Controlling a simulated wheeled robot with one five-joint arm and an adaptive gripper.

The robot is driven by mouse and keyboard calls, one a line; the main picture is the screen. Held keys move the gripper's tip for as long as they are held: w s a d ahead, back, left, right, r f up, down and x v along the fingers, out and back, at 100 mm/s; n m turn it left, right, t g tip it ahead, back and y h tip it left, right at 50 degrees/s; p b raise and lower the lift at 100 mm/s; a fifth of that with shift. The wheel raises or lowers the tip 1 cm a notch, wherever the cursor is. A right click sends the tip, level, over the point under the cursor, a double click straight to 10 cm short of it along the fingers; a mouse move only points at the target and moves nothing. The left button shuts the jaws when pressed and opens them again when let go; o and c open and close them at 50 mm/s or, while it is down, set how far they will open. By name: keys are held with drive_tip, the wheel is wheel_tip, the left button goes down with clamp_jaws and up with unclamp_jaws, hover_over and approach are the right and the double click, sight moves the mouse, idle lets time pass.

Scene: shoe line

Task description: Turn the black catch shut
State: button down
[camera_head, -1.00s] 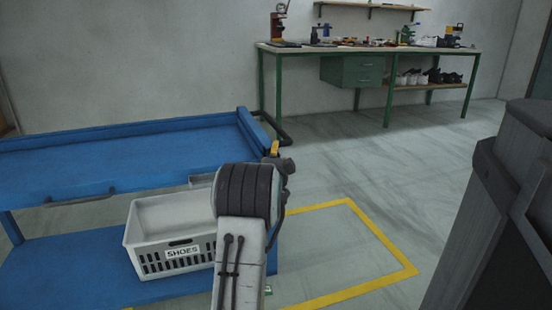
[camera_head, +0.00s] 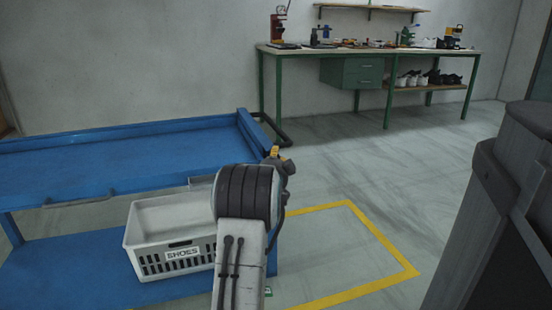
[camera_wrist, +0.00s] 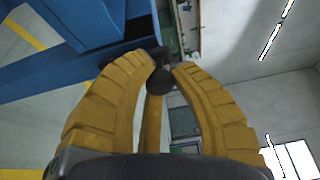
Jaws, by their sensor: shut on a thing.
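The black catch (camera_wrist: 161,81) shows in the wrist view as a dark rounded knob at the corner of the blue trolley (camera_wrist: 75,75). My gripper (camera_wrist: 164,72) has its curved yellow fingers on both sides of the knob and is shut on it. In the head view, my gripper (camera_head: 274,152) is mostly hidden behind my arm, with a bit of yellow showing beside the right end of the trolley's top (camera_head: 120,158). The catch cannot be made out there, so how far it is turned is unclear.
A white crate marked SHOES (camera_head: 172,254) stands on the trolley's lower shelf. A yellow floor line (camera_head: 382,243) runs right of the trolley. A green-legged workbench (camera_head: 375,50) stands at the back wall, with clear floor before it.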

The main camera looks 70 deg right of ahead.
drive_tip(key=shift+f, duration=0.15)
drive_tip(key=n, duration=0.1)
drive_tip(key=w+n+h, duration=0.1)
drive_tip(key=n, duration=0.1)
drive_tip(key=a+n, duration=0.1)
drive_tip(key=shift+w+f+t+h, duration=0.15)
drive_tip(key=shift+w+t+h, duration=0.15)
drive_tip(key=c, duration=1)
unclamp_jaws()
drive_tip(key=shift+c, duration=0.2)
drive_tip(key=shift+a, duration=0.1)
drive_tip(key=v, duration=1.2)
